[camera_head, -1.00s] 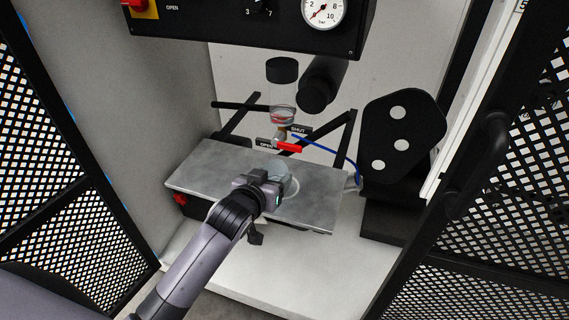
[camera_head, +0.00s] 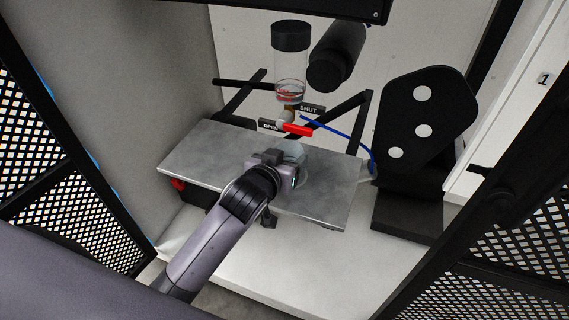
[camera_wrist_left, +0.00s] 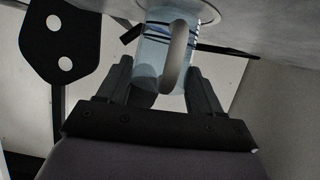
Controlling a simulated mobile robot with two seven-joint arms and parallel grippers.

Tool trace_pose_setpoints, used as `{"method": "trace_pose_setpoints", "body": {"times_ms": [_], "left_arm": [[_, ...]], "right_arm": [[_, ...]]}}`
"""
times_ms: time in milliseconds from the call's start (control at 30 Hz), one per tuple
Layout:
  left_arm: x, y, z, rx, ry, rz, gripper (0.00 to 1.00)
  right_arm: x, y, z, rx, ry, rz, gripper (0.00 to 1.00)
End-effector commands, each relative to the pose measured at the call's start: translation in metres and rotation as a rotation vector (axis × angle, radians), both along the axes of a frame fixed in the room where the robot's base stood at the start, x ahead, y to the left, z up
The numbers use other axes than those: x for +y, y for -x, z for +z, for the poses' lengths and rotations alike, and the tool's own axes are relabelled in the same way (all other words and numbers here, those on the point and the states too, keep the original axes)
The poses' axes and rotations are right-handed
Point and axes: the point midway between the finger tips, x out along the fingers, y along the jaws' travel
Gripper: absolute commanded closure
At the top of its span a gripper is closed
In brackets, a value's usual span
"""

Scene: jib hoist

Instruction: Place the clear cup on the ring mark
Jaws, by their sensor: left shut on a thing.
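The clear cup (camera_head: 293,149) shows behind my left gripper (camera_head: 284,172) in the head view, mostly hidden by it. In the left wrist view the cup (camera_wrist_left: 152,58) stands between the two fingers of my left gripper (camera_wrist_left: 161,84), which is shut on it. The cup's grey handle (camera_wrist_left: 175,57) faces that camera. The ring mark (camera_wrist_left: 207,10) shows partly at the top of the wrist view, on the plate around the cup's far end. I cannot tell whether the cup touches the plate. My right gripper is not in view.
The grey metal plate (camera_head: 208,156) is otherwise mostly clear. A valve with a red lever (camera_head: 297,129) and a clear cylinder with red liquid (camera_head: 290,92) hang just behind the cup. Mesh doors (camera_head: 75,225) flank both sides.

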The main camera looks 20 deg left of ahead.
Motion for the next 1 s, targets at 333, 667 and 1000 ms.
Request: {"method": "trace_pose_setpoints", "body": {"times_ms": [333, 667, 1000], "left_arm": [[-0.001, 0.001, -0.002, 0.0, 0.0, 0.0, 0.64], [-0.001, 0.001, -0.005, 0.0, 0.0, 0.0, 0.09], [0.0, 0.013, 0.004, 0.002, 0.0, -0.001, 0.09]], "right_arm": [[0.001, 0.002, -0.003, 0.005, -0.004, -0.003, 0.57], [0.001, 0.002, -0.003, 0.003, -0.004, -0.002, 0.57], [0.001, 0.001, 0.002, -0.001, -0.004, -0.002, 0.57]]}}
